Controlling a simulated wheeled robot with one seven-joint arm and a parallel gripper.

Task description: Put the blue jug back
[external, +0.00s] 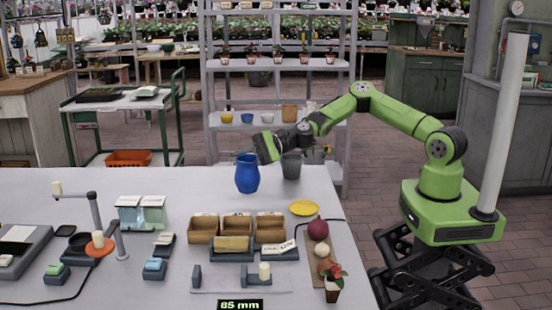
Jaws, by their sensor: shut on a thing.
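The blue jug (247,177) is upright near the back edge of the long white table (120,180). My gripper (256,154) comes in from the right and is shut on the jug near its top. The fingertips are small here and partly hidden against the jug. I cannot tell whether the jug's base touches the table or is a little above it.
A dark grey cup (291,166) stands just right of the jug, under my wrist. Wooden boxes (237,227) and a yellow plate (304,208) are in front. Behind is a grey shelf rack (212,100) with small pots. The table left of the jug is clear.

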